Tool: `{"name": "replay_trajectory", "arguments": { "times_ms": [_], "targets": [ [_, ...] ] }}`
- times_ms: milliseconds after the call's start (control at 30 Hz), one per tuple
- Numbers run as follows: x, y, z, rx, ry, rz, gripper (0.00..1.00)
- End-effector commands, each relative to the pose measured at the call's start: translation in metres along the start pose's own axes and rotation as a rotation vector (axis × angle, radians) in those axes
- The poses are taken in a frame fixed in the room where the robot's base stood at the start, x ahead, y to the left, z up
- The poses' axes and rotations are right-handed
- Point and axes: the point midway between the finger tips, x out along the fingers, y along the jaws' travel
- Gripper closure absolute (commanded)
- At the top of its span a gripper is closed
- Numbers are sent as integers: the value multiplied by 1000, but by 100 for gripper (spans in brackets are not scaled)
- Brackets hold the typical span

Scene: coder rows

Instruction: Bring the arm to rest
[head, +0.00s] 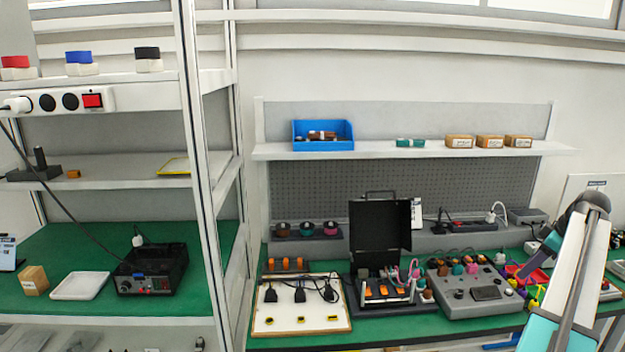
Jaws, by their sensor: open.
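My arm (572,275) shows at the right edge of the head view. A white link with grey sides rises from a teal part at the bottom edge to a dark grey joint (592,203) at the top. The arm stands in front of the right end of the green workbench and hides part of what lies there.
The bench holds an open black case (380,226), a grey control box (478,294), a white board (301,318) with black connectors, and a red bin (536,283) close to my arm. A shelf rack upright (205,180) stands at left. The wall above the shelf is clear.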

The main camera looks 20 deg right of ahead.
Motion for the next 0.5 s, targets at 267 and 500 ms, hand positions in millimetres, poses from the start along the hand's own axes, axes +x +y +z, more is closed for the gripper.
{"name": "replay_trajectory", "arguments": {
  "times_ms": [267, 500],
  "targets": [
    [12, -7, -8, 8, -5, -8, 56],
    [38, -20, -25, 26, -15, -21, 56]
  ]
}}
